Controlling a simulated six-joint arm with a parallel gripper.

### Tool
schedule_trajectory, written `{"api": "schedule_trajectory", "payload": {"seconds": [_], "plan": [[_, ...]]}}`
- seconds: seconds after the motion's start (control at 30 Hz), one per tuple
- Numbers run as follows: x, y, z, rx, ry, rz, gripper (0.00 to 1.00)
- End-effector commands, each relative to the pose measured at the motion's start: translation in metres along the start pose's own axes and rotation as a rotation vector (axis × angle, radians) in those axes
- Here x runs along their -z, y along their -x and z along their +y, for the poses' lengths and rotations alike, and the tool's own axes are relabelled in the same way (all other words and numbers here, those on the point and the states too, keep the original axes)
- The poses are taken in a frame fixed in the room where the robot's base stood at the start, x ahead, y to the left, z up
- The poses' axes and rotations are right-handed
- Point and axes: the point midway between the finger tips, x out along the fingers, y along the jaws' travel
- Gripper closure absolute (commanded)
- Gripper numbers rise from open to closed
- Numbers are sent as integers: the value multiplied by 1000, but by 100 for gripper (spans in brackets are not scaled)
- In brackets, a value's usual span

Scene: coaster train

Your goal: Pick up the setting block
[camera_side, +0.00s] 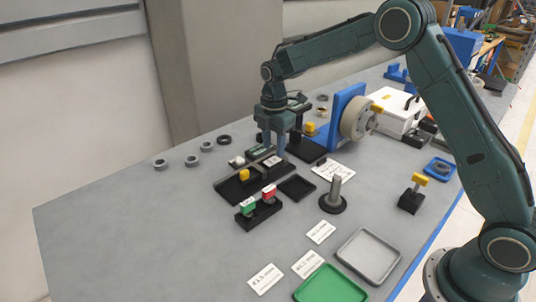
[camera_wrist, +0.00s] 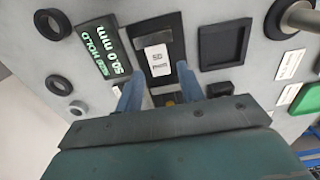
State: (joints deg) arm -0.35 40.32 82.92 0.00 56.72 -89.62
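I cannot clearly pick out the setting block; a white label (camera_wrist: 157,60) that seems to read "SB" lies on a black base between my fingers in the wrist view. In the side view the long black base (camera_side: 228,191) has a yellow knob (camera_side: 244,174) and a white label (camera_side: 272,160). My gripper (camera_side: 274,147) is down over the back of this base. In the wrist view my gripper (camera_wrist: 160,74) is open, its two blue fingers apart on either side of the labelled strip. A small yellow patch shows between them, partly hidden by my gripper body.
A display with green text (camera_wrist: 103,50) is left of my fingers. A square black tray (camera_side: 297,188) lies right of the base, with a green-and-red button box (camera_side: 258,208) in front. A post (camera_side: 334,190) and blue wheel stand (camera_side: 343,112) are farther right. Rings (camera_side: 190,161) lie left.

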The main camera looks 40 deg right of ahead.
Motion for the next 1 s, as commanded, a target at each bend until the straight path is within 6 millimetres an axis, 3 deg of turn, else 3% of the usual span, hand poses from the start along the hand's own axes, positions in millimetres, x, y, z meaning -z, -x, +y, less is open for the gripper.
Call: {"api": "schedule_trajectory", "payload": {"seconds": [0.43,1.0], "plan": [[2,-45,2,3,0,0,62],[2,-48,2,2,0,0,62]]}}
